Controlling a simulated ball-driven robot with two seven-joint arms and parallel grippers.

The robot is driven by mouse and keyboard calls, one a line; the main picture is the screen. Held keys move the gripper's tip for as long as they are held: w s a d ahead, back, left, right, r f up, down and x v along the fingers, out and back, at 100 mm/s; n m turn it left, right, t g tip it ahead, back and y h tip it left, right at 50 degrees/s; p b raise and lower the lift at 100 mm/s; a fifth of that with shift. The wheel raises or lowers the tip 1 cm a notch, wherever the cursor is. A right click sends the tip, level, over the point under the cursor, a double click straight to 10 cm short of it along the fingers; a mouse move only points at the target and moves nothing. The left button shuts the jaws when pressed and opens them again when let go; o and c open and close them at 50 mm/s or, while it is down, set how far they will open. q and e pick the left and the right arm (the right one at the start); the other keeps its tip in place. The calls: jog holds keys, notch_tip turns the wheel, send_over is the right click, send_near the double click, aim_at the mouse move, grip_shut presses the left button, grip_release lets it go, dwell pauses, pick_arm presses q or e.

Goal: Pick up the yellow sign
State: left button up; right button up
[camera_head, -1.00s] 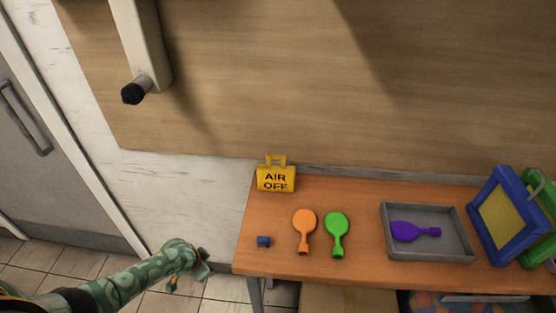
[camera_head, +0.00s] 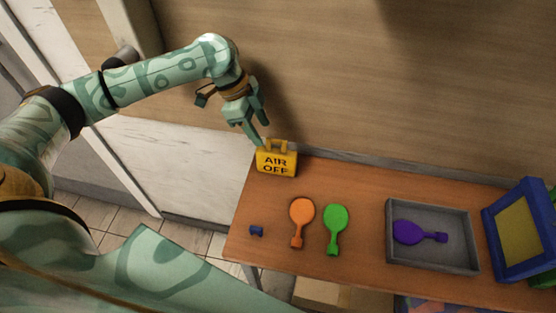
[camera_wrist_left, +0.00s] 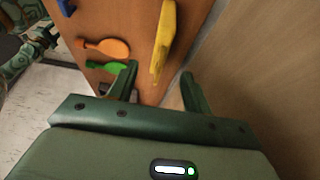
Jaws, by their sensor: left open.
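My right gripper is not in view.
A blue frame (camera_head: 489,230) stands at the right. The wall (camera_head: 400,90) is close behind the sign.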

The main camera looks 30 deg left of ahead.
aim_at(267, 139)
pick_arm(q)
jog(key=x, duration=0.4)
jog(key=shift+w+d+f+b, duration=0.2)
jog(key=shift+f+b, duration=0.1)
jog(key=shift+b, duration=0.1)
jog(key=b+x, duration=0.1)
jog(key=x, duration=0.4)
jog(key=shift+b, duration=0.3)
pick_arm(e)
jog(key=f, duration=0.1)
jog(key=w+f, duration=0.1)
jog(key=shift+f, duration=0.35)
pick_arm(q)
grip_shut()
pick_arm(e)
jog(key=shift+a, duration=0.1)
